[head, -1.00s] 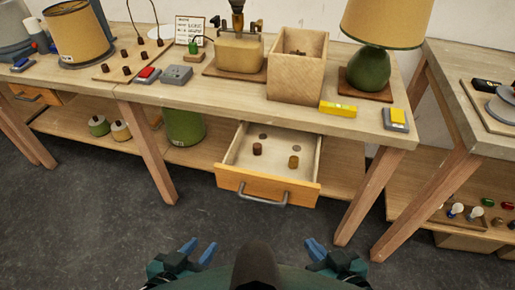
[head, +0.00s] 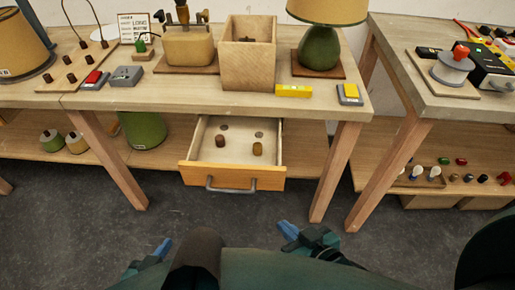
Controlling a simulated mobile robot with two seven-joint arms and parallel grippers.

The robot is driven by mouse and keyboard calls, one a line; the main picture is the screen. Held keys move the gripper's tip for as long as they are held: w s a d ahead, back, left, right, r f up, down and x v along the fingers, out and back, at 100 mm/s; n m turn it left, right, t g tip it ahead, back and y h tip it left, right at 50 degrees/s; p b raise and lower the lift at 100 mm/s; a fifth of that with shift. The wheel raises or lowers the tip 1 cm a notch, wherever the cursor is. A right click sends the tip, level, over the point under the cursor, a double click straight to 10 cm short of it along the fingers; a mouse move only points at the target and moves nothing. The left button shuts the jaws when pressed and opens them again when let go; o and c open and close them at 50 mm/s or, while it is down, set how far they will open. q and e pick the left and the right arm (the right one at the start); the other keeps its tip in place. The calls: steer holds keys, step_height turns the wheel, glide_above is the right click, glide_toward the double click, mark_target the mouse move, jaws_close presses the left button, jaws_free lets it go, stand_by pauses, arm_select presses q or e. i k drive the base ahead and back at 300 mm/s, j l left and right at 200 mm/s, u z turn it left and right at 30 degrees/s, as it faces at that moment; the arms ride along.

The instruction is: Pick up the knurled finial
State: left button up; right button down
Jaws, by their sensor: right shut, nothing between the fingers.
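Two small brown cylindrical pieces, a left one (head: 220,141) and a right one (head: 257,149), stand in the open drawer (head: 232,178) under the workbench. Other small brown pieces (head: 468,178) lie on the lower shelf at the right. At this size I cannot tell which piece is the knurled finial. My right gripper (head: 289,231) is low in the view, in front of the drawer and to its right, shut and empty. My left gripper (head: 158,252) is low at the left, away from the pieces; its fingers overlap in the view, so its opening is unclear.
The main workbench (head: 220,103) carries a wooden box (head: 248,65) and a green lamp (head: 319,48). A second bench (head: 420,75) at the right has bulbs and small parts on its lower shelf. Table legs flank the drawer. The floor in front is clear.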

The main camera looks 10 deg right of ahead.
mark_target(256, 146)
steer(key=k+l+z, duration=0.2)
steer(key=z, duration=0.3)
steer(key=k+l+z, duration=0.15)
steer(key=z, duration=0.3)
steer(key=i+l, duration=0.05)
steer(key=l, duration=0.05)
